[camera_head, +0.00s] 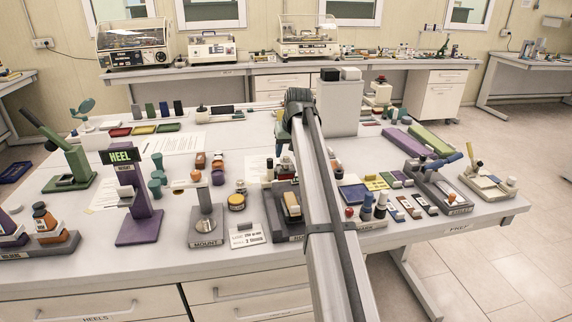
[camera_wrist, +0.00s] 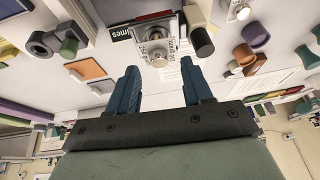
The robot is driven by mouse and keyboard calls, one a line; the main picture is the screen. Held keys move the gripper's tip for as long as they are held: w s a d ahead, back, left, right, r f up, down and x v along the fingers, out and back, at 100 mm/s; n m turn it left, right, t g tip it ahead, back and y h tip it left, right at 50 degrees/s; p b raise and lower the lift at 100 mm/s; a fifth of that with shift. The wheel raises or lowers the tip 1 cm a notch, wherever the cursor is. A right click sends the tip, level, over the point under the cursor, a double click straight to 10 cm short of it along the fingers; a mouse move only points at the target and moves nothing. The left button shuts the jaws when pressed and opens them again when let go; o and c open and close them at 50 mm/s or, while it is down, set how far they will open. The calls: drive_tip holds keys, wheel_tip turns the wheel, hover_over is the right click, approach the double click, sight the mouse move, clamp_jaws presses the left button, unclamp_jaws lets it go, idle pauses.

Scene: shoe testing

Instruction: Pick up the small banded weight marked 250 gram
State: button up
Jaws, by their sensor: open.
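Several small cylinders stand in the middle of the table in the head view.
The grey MOUNT stand (camera_head: 206,222) and a printed card (camera_head: 247,235) are at the front. A purple HEEL stand (camera_head: 139,210) stands left. A tall grey block (camera_head: 340,105) stands behind the arm.

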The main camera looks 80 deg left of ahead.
sight(286, 157)
drive_tip(key=x, duration=0.3)
drive_tip(key=shift+f, duration=0.25)
clamp_jaws()
drive_tip(key=shift+r, duration=0.15)
